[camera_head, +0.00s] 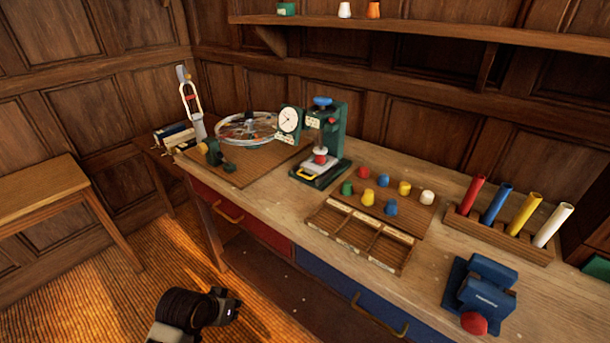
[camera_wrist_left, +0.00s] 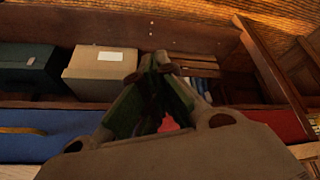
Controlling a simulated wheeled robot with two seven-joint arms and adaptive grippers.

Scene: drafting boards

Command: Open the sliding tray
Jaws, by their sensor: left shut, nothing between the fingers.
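A green press (camera_head: 328,135) with a dial stands on the bench; a small pale tray with a yellow handle (camera_head: 307,173) sits low in its base. A red drawer (camera_head: 245,220) and a blue drawer (camera_head: 345,290), each with a yellow handle, are in the bench front and look shut. Which of these is the sliding tray I cannot tell. My left gripper (camera_head: 232,308) is low in front of the bench, apart from the drawers. In the left wrist view its fingers (camera_wrist_left: 158,60) meet, shut and empty, partly covering the red drawer (camera_wrist_left: 265,122). My right gripper is out of view.
On the bench stand a wheel (camera_head: 247,127), a compartment box (camera_head: 357,236), coloured knobs, a tube rack (camera_head: 497,234) and a blue device (camera_head: 480,290). Boxes (camera_wrist_left: 98,72) lie on the lower shelf. A wooden table (camera_head: 40,190) stands left; the floor between is clear.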

